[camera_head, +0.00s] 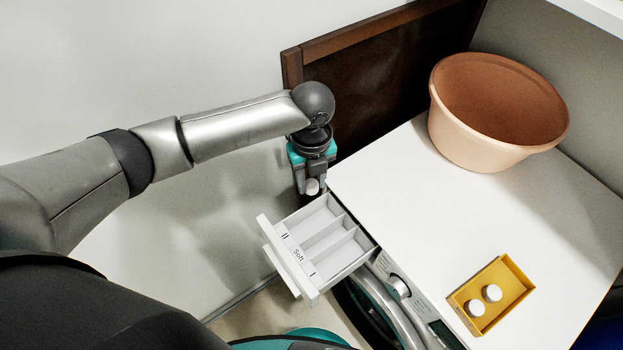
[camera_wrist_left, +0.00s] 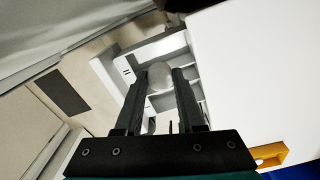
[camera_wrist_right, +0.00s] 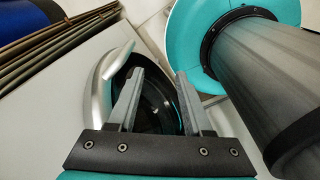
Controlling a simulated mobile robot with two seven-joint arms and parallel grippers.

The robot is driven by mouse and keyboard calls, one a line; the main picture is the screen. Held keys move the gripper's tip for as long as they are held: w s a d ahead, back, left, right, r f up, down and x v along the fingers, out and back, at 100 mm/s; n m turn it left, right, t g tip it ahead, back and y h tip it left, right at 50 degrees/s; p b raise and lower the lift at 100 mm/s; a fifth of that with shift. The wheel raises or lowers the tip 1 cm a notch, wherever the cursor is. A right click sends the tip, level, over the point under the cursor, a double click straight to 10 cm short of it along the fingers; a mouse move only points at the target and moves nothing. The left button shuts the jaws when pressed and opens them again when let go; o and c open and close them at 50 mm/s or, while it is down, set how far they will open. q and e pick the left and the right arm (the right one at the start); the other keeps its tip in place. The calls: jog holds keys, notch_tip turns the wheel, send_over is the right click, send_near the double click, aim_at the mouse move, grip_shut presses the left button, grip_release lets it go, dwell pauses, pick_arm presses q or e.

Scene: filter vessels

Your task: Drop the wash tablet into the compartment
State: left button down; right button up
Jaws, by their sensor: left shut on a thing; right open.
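The wash tablet is a small white round piece (camera_head: 312,187) between the fingertips of my left gripper (camera_head: 312,185); it also shows in the left wrist view (camera_wrist_left: 160,77). The gripper is shut on it and points down. The detergent drawer (camera_head: 297,256) is pulled out of the washing machine, with compartments marked II, Soft and I. In the head view, the tablet appears just beyond compartment II (camera_head: 315,219); in the left wrist view it overlaps the drawer. Its height above the drawer is hard to tell. My right gripper (camera_wrist_right: 158,75) is open and empty near the round machine door (camera_wrist_right: 100,85).
A yellow box (camera_head: 516,268) with two white tablets (camera_head: 491,293) (camera_head: 475,308) lies on the white machine top (camera_head: 400,185). A large peach tub (camera_head: 470,150) stands at the back. A dark brown framed panel (camera_head: 370,80) rises behind the machine. The middle of the top is clear.

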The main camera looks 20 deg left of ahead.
aim_at(311, 188)
pick_arm(q)
jog(key=shift+f+b, duration=0.4)
jog(key=shift+f, duration=0.25)
jog(key=shift+c, duration=2.2)
grip_release()
jog(key=shift+r, duration=0.15)
notch_tip(311, 188, up, 15)
jog(key=p, duration=1.7)
jog(key=shift+s, duration=0.1)
